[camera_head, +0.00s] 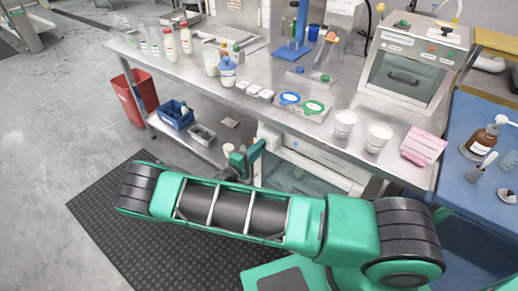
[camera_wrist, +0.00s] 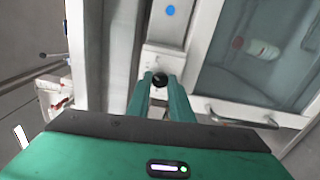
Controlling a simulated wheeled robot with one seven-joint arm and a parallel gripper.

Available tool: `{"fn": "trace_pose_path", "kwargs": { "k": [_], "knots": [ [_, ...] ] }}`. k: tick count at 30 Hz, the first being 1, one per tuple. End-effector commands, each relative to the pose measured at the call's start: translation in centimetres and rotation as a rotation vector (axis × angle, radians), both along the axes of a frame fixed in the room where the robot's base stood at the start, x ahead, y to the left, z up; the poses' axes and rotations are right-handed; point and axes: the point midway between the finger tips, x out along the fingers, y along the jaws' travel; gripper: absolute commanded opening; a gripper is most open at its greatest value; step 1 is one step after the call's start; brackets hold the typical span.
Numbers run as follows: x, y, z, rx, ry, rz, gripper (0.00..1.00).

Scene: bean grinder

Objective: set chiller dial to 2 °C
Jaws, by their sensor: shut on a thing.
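The chiller is a white unit under the steel table, and its front (camera_head: 315,165) shows in the head view. In the wrist view its white panel (camera_wrist: 170,28) carries a blue round mark, and a black dial (camera_wrist: 161,80) sits below that. My gripper (camera_wrist: 161,84) is shut on the dial, with one green finger on each side. The dial's markings and setting are too small to read. In the head view my gripper (camera_head: 246,158) is at the chiller's left front edge, and the dial is hidden there.
The glass door (camera_wrist: 255,60) is right of the dial in the wrist view, with a bottle (camera_wrist: 262,48) behind it and a metal handle (camera_wrist: 240,121) near my right finger. The table edge (camera_head: 250,105) overhangs my gripper. A lower shelf (camera_head: 205,150) is to the left.

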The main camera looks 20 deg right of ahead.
Motion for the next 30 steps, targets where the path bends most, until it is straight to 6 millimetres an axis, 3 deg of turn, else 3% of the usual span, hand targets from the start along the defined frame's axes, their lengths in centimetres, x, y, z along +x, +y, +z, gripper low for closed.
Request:
{"fn": "trace_pose_path", "kwargs": {
  "k": [15,30],
  "knots": [
    [0.15,0.48,-0.22,0.27,-0.353,0.008,0.0],
    [0.07,0.54,-0.4,0.377,-0.494,0.007,0.0]
  ]
}}
